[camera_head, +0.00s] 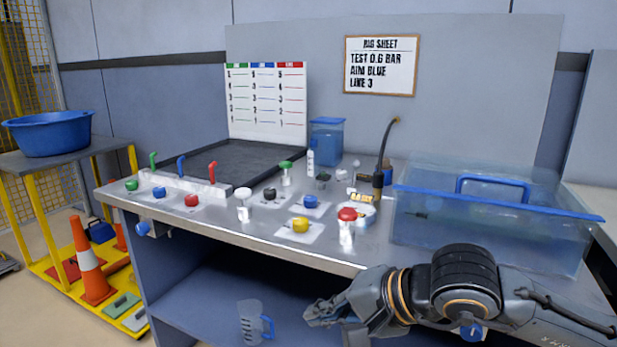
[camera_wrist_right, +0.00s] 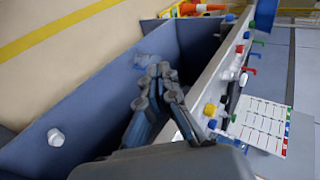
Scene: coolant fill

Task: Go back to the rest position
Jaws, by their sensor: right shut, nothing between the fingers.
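My right gripper (camera_head: 322,312) is in front of the bench's front edge, at the lower right of the head view. Its fingers are shut with nothing between them. In the right wrist view the closed fingertips (camera_wrist_right: 160,75) point past the bench's open lower shelf. The steel bench (camera_head: 300,248) carries several coloured knobs and three levers, and my gripper is apart from all of them. My left gripper is not in view.
A clear tank with a blue rim (camera_head: 480,225) stands at the bench's right, behind my right arm. A clear jug (camera_head: 252,322) is on the lower shelf. A blue basin (camera_head: 48,133), a yellow stand and an orange cone (camera_head: 90,262) are at the left.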

